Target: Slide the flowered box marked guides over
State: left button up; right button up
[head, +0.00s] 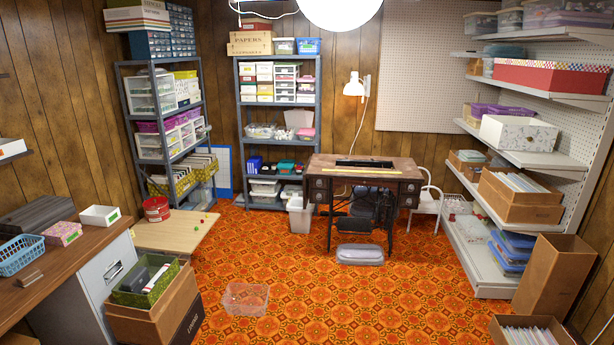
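A small pink flowered box (62,233) with a pale green label on its front sits on the wooden counter at the left, between a blue basket and a white box. A larger white box with a faint flower pattern (518,133) lies on a middle shelf at the right. Any writing on either box is too small to read, so I cannot tell which is marked guides. Neither of my grippers shows in the head view.
The blue basket (20,255), white box (100,215) and a dark case (37,214) crowd the counter (75,267). A cardboard box (155,310) stands before it. A clear bin (246,299) lies on the patterned floor (330,300), which is mostly open toward the sewing table (405,169).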

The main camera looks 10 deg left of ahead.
aim_at(205, 166)
jog(key=i+j, duration=0.2)
jog(key=i, duration=0.25)
jog(key=i+j, duration=0.2)
jog(key=i, duration=0.25)
jog(key=i+j, duration=0.2)
jog(key=i, duration=0.25)
jog(key=i+j, duration=0.25)
jog(key=i, duration=0.2)
jog(key=i+j, duration=0.2)
jog(key=i, duration=0.25)
jog(key=i+j, duration=0.2)
jog(key=i, duration=0.25)
jog(key=i+j+u, duration=0.1)
jog(key=i+u, duration=0.75)
jog(key=u, duration=0.65)
